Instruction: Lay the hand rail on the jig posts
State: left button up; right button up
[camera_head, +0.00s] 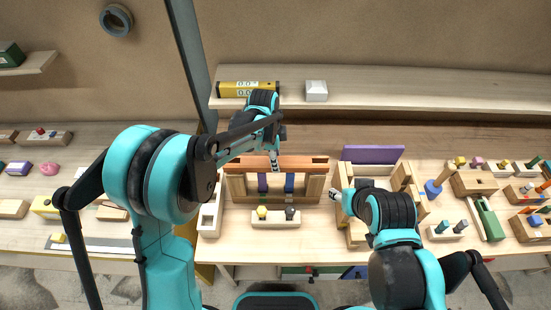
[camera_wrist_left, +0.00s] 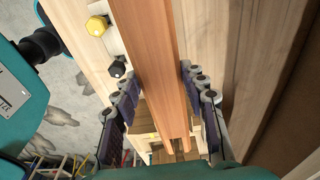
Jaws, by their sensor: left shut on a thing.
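The hand rail (camera_head: 302,163), a long reddish-brown bar, lies level across the tops of the pale wooden jig posts (camera_head: 314,188). I cannot tell whether it rests on them or is just above. My left gripper (camera_head: 274,163) comes down on the rail near its middle and is shut on it. In the left wrist view the rail (camera_wrist_left: 155,55) runs between the two dark fingers of that gripper (camera_wrist_left: 165,95). My right gripper (camera_head: 338,196) is right of the jig, beside a wooden box; its fingers are too small to read.
A small block with a yellow and a dark knob (camera_head: 275,218) stands before the jig. A wooden box (camera_head: 355,234) and purple panel (camera_head: 373,154) are at its right. Several blocks and tools crowd the right end. A shelf (camera_head: 420,94) runs behind.

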pick_arm(q)
jog(key=shift+f+b, duration=0.6)
jog(key=shift+f, duration=0.2)
jog(key=o, duration=1.5)
jog(key=shift+o, duration=0.2)
jog(key=shift+r, duration=0.1)
notch_tip(320, 180, up, 12)
jog(key=a, duration=0.1)
jog(key=shift+a, duration=0.25)
jog(key=s+a+f+n+t+y+b, duration=0.1)
jog(key=s+a+f+n+t+b, duration=0.6)
jog(key=s+a+f+n+b, duration=0.9)
jog(key=s+f+n+b, duration=0.1)
jog(key=s+n, duration=0.1)
jog(key=s, duration=0.1)
jog(key=shift+f, duration=0.2)
